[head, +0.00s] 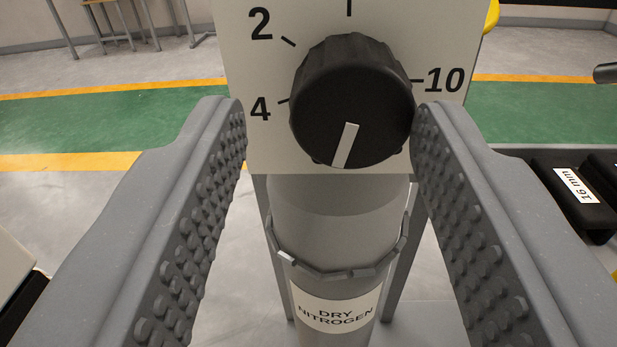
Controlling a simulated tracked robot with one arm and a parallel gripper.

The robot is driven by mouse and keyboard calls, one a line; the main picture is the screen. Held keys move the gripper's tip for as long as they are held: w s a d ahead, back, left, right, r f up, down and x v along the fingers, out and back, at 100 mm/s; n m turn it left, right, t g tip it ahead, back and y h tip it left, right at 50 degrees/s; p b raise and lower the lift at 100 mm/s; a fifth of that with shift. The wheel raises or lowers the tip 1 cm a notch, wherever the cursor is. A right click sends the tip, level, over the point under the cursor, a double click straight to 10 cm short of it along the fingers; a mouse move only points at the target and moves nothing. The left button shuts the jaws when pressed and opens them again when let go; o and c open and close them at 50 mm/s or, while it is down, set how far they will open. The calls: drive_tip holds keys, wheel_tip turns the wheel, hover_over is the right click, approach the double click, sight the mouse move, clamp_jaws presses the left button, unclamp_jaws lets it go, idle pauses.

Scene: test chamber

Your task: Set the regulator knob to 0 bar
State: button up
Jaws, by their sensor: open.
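The regulator knob (352,95) is black and ribbed, on a pale dial plate (445,35) in the upper middle of the head view. Its white pointer mark (345,146) points down and slightly left, below the 4. The plate shows 2 and 4 on the left and 10 on the right. A tick stands at the top; its number is out of frame. My gripper (330,108) is open, one finger on each side of the knob. The right finger appears close against the knob's right edge; the left finger has a gap. I cannot tell if either touches.
A grey cylinder (340,225) labelled DRY NITROGEN stands below the plate, with a chain around it and frame posts beside it. A black block (575,190) marked 16 mm lies at the right. The floor behind has a green strip with yellow edges.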

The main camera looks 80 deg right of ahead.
drive_tip(key=shift+s+d, duration=0.2)
drive_tip(key=shift+d, duration=0.3)
drive_tip(key=shift+s+d, duration=0.2)
drive_tip(key=shift+d, duration=0.3)
drive_tip(key=shift+a+f, duration=0.1)
drive_tip(key=shift+a, duration=0.75)
drive_tip(key=s+a+p, duration=0.1)
drive_tip(key=a, duration=1.4)
drive_tip(key=shift+s+a, duration=0.25)
drive_tip(key=shift+a, duration=0.15)
drive_tip(key=shift+p, duration=0.55)
drive_tip(key=shift+a, duration=0.1)
drive_tip(key=s+a+p, duration=0.2)
drive_tip(key=a, duration=1.1)
drive_tip(key=shift+a, duration=0.25)
